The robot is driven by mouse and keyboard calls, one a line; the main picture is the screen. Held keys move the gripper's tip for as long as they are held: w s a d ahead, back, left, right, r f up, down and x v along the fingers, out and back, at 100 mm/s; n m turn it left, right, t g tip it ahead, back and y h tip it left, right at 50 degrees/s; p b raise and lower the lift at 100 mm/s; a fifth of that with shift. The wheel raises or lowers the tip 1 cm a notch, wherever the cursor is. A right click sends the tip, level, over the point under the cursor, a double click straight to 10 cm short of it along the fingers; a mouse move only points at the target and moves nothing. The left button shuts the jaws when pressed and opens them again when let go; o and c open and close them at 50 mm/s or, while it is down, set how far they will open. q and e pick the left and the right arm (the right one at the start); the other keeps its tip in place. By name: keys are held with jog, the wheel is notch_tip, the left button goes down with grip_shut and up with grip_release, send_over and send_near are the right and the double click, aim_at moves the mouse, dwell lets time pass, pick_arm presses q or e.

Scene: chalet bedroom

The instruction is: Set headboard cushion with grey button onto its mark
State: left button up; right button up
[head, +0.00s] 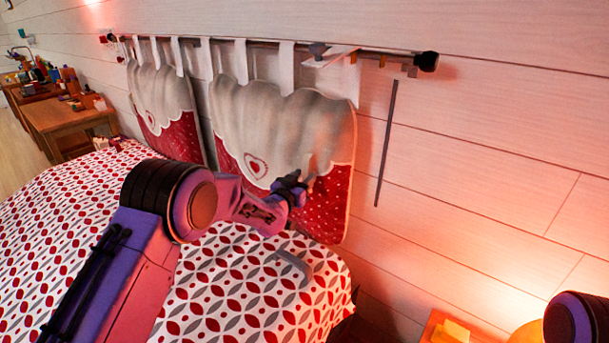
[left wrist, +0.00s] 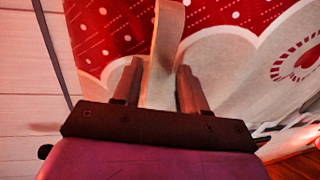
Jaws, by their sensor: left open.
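The right headboard cushion (head: 285,130), pale on top with a scalloped edge and dotted red below, hangs by white loops from a dark rod (head: 270,46). A grey button-like piece (head: 318,50) shows near the rod's right end. A thin dark vertical strip (head: 386,143) on the wall, right of the cushion, may be the mark. My left gripper (head: 306,178) is at the cushion's lower right part. In the left wrist view its fingers (left wrist: 160,85) are open on either side of a pale strap (left wrist: 165,45), with gaps. My right gripper is out of view.
A second cushion (head: 165,110) hangs to the left. The bed (head: 70,215) with a patterned cover lies below. A wooden desk (head: 70,120) with small items stands far left. A lit lamp glows at the lower right. The wall right of the strip is bare.

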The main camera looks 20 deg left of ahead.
aim_at(327, 174)
pick_arm(q)
jog(key=shift+w+d, duration=0.1)
jog(key=shift+w, duration=0.2)
grip_shut()
jog(key=d, duration=0.1)
jog(key=s+d, duration=0.1)
jog(key=d, duration=0.1)
jog(key=s+d, duration=0.1)
jog(key=d, duration=0.1)
jog(key=shift+d+b, duration=0.25)
jog(key=shift+b, duration=0.1)
jog(key=shift+a, duration=0.1)
grip_release()
